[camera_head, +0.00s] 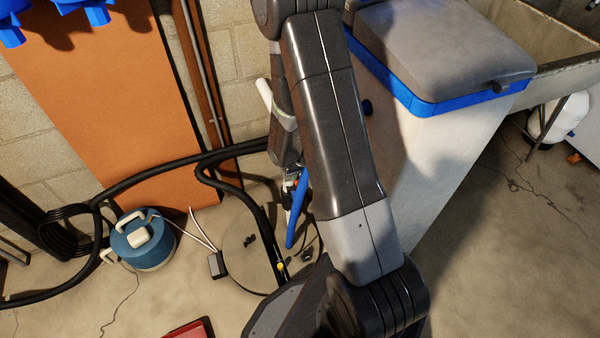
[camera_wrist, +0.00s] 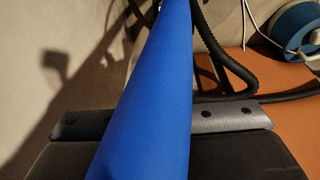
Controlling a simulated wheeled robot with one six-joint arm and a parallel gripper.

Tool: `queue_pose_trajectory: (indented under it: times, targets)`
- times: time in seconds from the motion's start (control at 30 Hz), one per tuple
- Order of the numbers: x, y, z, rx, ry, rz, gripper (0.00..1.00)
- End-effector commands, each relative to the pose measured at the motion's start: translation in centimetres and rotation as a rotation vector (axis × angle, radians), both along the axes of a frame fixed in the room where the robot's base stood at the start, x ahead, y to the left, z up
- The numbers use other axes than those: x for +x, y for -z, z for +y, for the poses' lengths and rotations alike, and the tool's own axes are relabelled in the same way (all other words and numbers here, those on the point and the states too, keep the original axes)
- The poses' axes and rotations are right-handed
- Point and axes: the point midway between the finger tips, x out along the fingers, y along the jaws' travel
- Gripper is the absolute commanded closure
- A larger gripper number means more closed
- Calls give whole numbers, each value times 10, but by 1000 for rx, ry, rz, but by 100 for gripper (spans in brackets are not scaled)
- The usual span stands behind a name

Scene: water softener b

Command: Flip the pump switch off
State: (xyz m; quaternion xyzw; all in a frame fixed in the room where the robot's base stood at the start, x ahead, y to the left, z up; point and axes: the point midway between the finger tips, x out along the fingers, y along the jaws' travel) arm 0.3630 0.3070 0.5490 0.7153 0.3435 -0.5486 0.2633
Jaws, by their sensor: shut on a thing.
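A blue bar (camera_head: 297,210) slants down from my gripper (camera_head: 291,182) in the head view. In the wrist view the blue bar (camera_wrist: 145,105) runs large up the middle, between the grey parts of my gripper. My gripper is shut on this bar; the fingertips are hard to see. The blue and white pump (camera_head: 142,240) stands on the floor at the left and shows in part at the top right of the wrist view (camera_wrist: 297,28). A small black box (camera_head: 217,265) with pale cords lies to its right, apart from the bar. I cannot tell whether it is the pump switch.
Black hoses (camera_head: 150,178) run along the orange panel (camera_head: 110,120) and around the pump. A coiled cable (camera_head: 68,228) is at the left. A pale tank with a grey lid (camera_head: 445,50) stands right of my arm. Open floor (camera_head: 490,270) lies at the lower right.

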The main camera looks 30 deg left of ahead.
Motion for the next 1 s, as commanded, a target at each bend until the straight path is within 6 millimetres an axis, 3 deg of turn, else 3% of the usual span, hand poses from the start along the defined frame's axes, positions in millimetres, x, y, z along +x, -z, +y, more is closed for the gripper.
queue_pose_trajectory:
  times: [0.57,0.6,0.73,1.0]
  targets:
    - [1,5,1,-1,-2,0,92]
    - [1,5,1,-1,-2,0,77]
    - [1,5,1,-1,-2,0,54]
    - [1,4,1,0,-1,0,54]
